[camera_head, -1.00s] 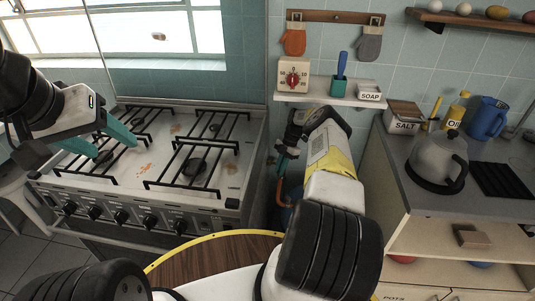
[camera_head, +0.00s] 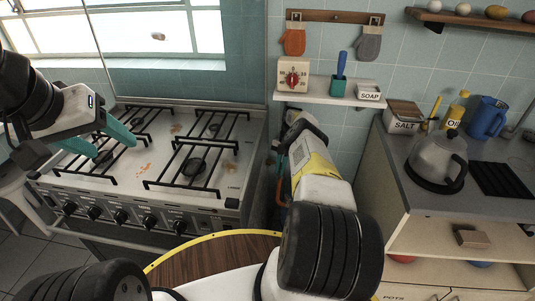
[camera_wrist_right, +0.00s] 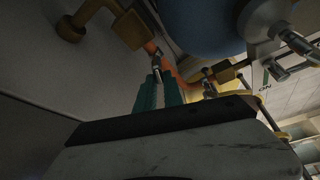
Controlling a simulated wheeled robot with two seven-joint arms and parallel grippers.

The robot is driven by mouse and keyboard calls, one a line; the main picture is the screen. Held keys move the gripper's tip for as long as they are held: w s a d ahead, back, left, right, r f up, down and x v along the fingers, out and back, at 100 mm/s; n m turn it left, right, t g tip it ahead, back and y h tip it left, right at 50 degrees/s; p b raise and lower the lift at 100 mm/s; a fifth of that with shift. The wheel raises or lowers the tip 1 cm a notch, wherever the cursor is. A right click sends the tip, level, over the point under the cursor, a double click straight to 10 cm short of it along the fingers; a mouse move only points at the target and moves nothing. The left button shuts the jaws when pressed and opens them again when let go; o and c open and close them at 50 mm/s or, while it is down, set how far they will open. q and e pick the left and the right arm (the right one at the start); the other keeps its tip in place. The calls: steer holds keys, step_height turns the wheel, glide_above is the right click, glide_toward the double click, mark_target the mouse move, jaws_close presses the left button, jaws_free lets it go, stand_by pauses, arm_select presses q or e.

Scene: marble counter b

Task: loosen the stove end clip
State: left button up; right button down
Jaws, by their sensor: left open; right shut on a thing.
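In the right wrist view, an orange hose (camera_wrist_right: 183,84) runs from a brass fitting (camera_wrist_right: 130,29) at the upper left. A small silver clip (camera_wrist_right: 157,64) sits around the hose end beside that fitting. My right gripper (camera_wrist_right: 157,88) has its teal fingers shut on the clip's near end; the exact contact is dark and small. A second metal clip (camera_wrist_right: 208,88) is at the hose's other end, near a brass valve (camera_wrist_right: 231,71). In the head view, my forearm mostly hides the right gripper. My left gripper (camera_head: 117,148) is open and empty above the stove (camera_head: 232,178).
A blue gas bottle (camera_wrist_right: 200,22) hangs close over the fingers in the right wrist view. The cabinet (camera_head: 385,195) bounds the narrow gap on the right. A shelf (camera_head: 325,91) with a timer (camera_head: 293,75) is above. A round wooden table (camera_head: 205,263) is in front.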

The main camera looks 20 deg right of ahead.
steer(key=shift+d, duration=0.1)
steer(key=c, duration=1.5)
jaws_free()
steer(key=shift+o, duration=0.2)
steer(key=shift+m, duration=0.3)
